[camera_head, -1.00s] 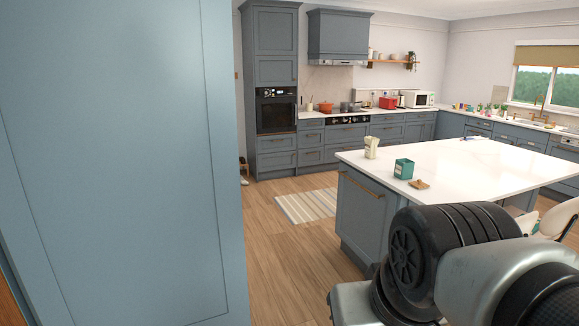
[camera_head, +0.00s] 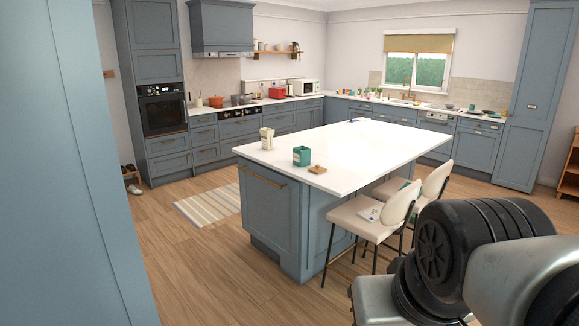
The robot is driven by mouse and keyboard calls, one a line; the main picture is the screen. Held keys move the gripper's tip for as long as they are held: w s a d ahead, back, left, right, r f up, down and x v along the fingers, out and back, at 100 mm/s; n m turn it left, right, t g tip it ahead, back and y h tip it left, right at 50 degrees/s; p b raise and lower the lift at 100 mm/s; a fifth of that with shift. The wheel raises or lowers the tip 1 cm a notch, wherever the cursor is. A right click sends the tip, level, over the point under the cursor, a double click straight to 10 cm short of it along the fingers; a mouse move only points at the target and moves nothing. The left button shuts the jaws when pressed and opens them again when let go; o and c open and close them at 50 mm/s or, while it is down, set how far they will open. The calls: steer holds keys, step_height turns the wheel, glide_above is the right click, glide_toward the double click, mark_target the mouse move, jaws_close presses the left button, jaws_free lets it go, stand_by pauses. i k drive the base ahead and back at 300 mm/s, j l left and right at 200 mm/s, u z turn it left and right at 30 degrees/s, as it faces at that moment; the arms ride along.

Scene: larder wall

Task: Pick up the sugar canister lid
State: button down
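A teal canister (camera_head: 302,157) stands upright near the left end of the white island top. A small flat tan piece (camera_head: 318,169) lies on the top just right of it; it looks like a wooden lid, but it is too small to be sure it is the sugar canister lid. A cream container (camera_head: 267,138) stands to the left of the teal canister. I cannot read any labels. My arm fills the lower right, well in front of the island, and my gripper is out of view.
The white island (camera_head: 345,150) stands ahead, with two cream stools (camera_head: 365,217) at its right side. A tall blue-grey panel (camera_head: 75,160) is close on the left. Wooden floor (camera_head: 195,255) with a striped rug (camera_head: 210,205) lies open between the panel and the island.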

mark_target(317, 169)
steer(key=i+u, duration=0.3)
steer(key=i, duration=1.65)
steer(key=i+z, duration=0.2)
steer(key=i, duration=0.3)
steer(key=i+j+z, duration=0.2)
steer(key=i, duration=0.25)
steer(key=i+j+z, duration=0.15)
steer(key=i, duration=0.35)
steer(key=i+j+z, duration=0.2)
steer(key=z, duration=0.15)
steer(key=i+j+z, duration=0.65)
